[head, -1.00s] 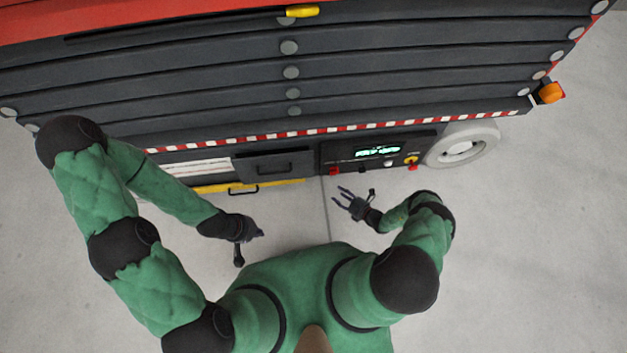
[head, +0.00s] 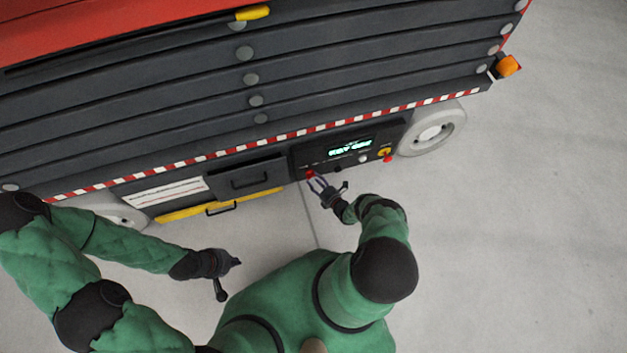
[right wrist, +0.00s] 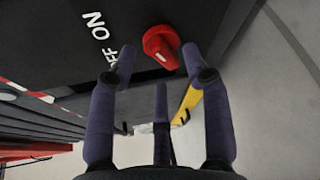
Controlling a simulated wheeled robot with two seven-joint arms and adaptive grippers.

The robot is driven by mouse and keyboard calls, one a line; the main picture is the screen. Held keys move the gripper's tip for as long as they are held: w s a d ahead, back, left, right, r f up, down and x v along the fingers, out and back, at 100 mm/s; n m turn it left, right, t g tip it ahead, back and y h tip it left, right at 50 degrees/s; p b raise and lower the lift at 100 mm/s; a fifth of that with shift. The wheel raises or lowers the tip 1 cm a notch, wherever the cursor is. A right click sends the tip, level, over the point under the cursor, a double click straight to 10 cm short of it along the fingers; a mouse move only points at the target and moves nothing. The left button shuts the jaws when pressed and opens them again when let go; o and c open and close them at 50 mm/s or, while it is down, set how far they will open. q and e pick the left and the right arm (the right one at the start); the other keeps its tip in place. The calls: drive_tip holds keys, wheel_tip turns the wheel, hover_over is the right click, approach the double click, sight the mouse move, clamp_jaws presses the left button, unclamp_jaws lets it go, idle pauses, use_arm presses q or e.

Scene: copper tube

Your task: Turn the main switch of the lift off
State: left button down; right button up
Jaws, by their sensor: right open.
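The lift's main switch is a red rotary knob (right wrist: 162,46) on a dark panel marked "OFF ON" (right wrist: 103,38) in the right wrist view. In the head view the red knob (head: 310,174) is at the left end of the control panel (head: 355,150). My right gripper (head: 319,184) is close in front of it in the head view. In the right wrist view its fingers (right wrist: 158,62) are open and the knob stands just beyond and between the tips, apparently not gripped. My left gripper (head: 236,263) hangs away from the lift; its fingers are too small to judge.
A white wheel (head: 432,132) is to the right. A yellow bar (head: 220,204) runs low on the left. The grey floor is clear.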

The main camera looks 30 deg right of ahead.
drive_tip(key=shift+x, duration=0.95)
clamp_jaws()
